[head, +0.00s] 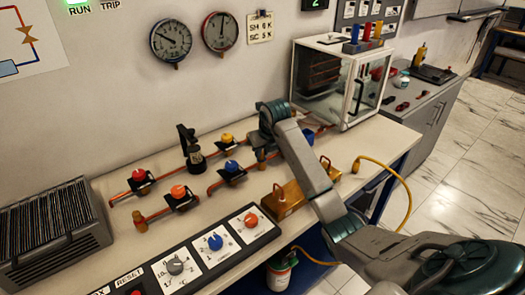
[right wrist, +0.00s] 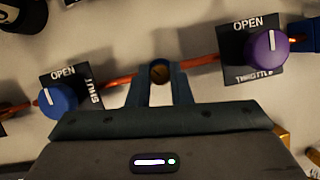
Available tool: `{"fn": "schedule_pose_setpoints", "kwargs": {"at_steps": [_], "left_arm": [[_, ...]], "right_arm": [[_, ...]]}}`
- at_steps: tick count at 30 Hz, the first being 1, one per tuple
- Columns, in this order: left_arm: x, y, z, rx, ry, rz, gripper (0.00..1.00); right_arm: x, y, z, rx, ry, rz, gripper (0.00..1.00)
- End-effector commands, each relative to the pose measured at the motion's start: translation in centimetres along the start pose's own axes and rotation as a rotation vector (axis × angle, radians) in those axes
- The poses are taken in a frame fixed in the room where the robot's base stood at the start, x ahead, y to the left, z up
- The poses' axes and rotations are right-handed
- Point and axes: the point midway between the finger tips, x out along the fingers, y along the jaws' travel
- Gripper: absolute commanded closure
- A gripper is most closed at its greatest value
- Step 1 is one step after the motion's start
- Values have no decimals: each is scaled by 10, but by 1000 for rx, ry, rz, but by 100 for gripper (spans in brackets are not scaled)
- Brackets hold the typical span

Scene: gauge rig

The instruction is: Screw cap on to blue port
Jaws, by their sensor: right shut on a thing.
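My right gripper (head: 262,157) is over the copper pipe line, to the right of the blue valve knob (head: 231,166) in the head view. The piece lines up with the pipe between the blue knob (right wrist: 58,101) and a purple knob (right wrist: 268,50). The port under it is hidden, so I cannot tell whether the cap is seated or threaded. My left gripper is not in view.
A glass-fronted cabinet (head: 338,80) stands behind the arm. A brass block with handles (head: 287,200) lies in front of the gripper. A control panel (head: 190,262) runs along the front edge.

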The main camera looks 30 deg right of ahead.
Motion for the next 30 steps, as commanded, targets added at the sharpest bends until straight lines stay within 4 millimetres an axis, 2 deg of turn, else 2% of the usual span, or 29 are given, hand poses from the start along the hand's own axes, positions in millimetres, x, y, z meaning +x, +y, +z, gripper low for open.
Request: {"fn": "schedule_pose_setpoints", "kwargs": {"at_steps": [2,3,5,14,22,30], "left_arm": [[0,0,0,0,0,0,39],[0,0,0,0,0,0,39],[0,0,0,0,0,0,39],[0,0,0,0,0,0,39],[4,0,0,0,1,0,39],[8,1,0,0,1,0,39]], "right_arm": [[1,0,-1,0,3,1,100],[1,0,-1,0,4,1,78],[1,0,-1,0,4,1,69],[1,0,-1,-23,3,10,69],[2,-1,-1,-313,2,130,69],[1,-1,-1,-459,3,190,69]]}}
